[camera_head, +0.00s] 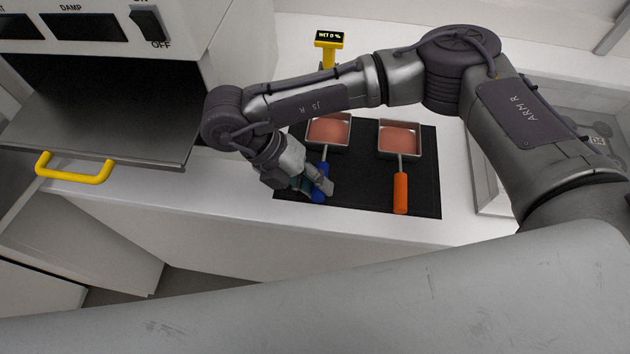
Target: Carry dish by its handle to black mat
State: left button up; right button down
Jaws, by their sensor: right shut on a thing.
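A square metal dish (328,131) with pinkish contents is over the left part of the black mat (362,180). Its blue handle (321,169) points toward the front of the counter. My right gripper (320,187) comes in from the left and is shut on this blue handle. The gripper hides part of the handle, and I cannot tell if the dish touches the mat. A second square dish (400,138) with similar contents and an orange handle (400,193) is on the right part of the mat. My left gripper is out of view.
An open dark metal door (105,125) with a yellow handle (75,178) is at the left. A yellow "WET D %" meter (329,45) stands behind the mat. A clear-sided box (490,180) is at the right. Bare mat lies between the handles.

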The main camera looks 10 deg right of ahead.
jog(key=shift+f+b, duration=0.25)
jog(key=shift+b, duration=0.05)
jog(key=c, duration=0.9)
grip_release()
jog(key=shift+r+p, duration=2)
jog(key=shift+r, duration=1.05)
jog(key=shift+s, duration=0.1)
